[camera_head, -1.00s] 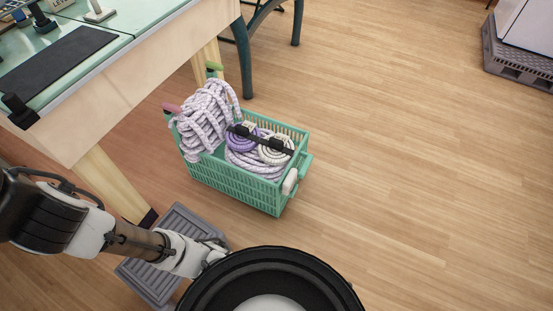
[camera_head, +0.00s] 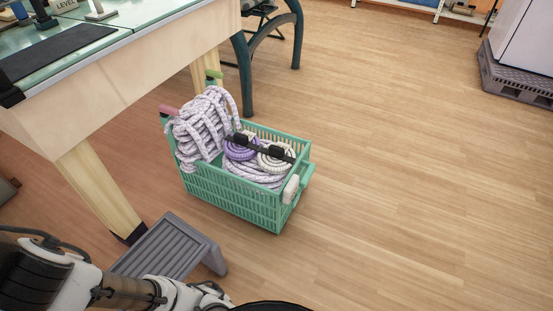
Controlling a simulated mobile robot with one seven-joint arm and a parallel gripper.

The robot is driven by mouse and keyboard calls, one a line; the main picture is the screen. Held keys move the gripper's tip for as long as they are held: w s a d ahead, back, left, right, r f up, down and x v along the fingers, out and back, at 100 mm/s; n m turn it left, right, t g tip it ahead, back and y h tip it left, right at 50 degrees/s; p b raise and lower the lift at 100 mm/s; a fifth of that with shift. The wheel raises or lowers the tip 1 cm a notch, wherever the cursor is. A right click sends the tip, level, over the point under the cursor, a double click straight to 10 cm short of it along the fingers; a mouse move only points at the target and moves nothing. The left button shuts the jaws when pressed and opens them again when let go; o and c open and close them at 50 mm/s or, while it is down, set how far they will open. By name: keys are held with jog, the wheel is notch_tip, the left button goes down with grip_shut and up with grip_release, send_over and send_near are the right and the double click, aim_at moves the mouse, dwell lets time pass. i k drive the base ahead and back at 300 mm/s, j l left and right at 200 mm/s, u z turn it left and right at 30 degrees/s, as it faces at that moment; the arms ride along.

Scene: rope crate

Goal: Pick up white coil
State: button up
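A green crate (camera_head: 231,200) stands on the wooden floor near the middle of the head view. Inside it, a small white coil (camera_head: 276,157) lies toward the right, beside a small purple coil (camera_head: 240,148). A dark bar with two dark blocks crosses over both coils. More pale rope lies beneath them. A large pale rope bundle (camera_head: 202,125) stands at the crate's left end and rises above the rim. My arm reaches along the lower left edge, well below and left of the crate. My gripper's fingers cannot be made out.
A grey step stool (camera_head: 170,247) stands on the floor between my arm and the crate. A workbench (camera_head: 95,95) with a wooden leg rises at the left, close to the crate. A pallet (camera_head: 515,77) stands at the upper right. The floor right of the crate is clear.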

aim_at(278, 158)
jog(key=i+l+z, duration=0.15)
jog(key=i, duration=0.5)
jog(key=i+l+z, duration=0.2)
jog(key=i, duration=0.5)
